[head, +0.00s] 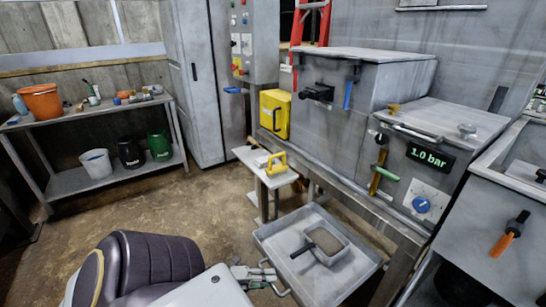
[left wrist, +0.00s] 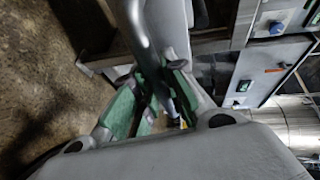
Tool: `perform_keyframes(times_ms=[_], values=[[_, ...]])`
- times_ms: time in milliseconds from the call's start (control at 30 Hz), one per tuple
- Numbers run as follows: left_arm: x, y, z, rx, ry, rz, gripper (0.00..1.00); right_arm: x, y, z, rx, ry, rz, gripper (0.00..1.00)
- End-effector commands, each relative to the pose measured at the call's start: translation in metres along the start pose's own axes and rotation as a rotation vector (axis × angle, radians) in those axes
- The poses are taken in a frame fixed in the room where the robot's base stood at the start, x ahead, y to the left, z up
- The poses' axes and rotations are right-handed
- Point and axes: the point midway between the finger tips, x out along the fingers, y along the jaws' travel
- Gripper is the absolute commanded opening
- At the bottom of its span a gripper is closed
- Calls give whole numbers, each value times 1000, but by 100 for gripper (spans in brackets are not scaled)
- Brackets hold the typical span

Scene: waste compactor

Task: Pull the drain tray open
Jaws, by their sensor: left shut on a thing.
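The drain tray (head: 345,287) is a shallow grey metal tray low under the compactor bench, sticking out in front of its frame. A smaller grey pan (head: 320,243) with a dark inside sits in it. A bent metal bar handle (head: 281,290) is on its near left side. My left gripper (head: 266,277) is at this handle, shut on it. In the left wrist view, the green-padded fingers (left wrist: 156,80) close around the grey bar (left wrist: 143,42); the exact contact is partly hidden. My right gripper is in neither view.
A small side table (head: 265,170) with a yellow-handled item stands behind the tray. The compactor (head: 335,125) and a unit reading 1.0 bar (head: 431,157) stand above. A shelf (head: 70,181) with buckets is at left. Brown floor left of the tray is clear.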

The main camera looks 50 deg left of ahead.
Motion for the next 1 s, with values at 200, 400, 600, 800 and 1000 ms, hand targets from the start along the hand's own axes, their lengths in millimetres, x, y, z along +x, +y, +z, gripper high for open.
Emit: perform_keyframes(times_ms=[200, 400, 600, 800, 1000], values=[[-1, 1, -1, -1, 1, 1, 0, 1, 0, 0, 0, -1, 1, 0], [-1, 1, -1, -1, 1, 1, 19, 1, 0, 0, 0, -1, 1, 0], [-1, 1, -1, -1, 0, 0, 23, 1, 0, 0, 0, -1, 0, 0], [-2, 1, 0, 0, 0, 0, 23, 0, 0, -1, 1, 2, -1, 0], [-10, 1, -1, -1, 0, 1, 23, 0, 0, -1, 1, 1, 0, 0]])
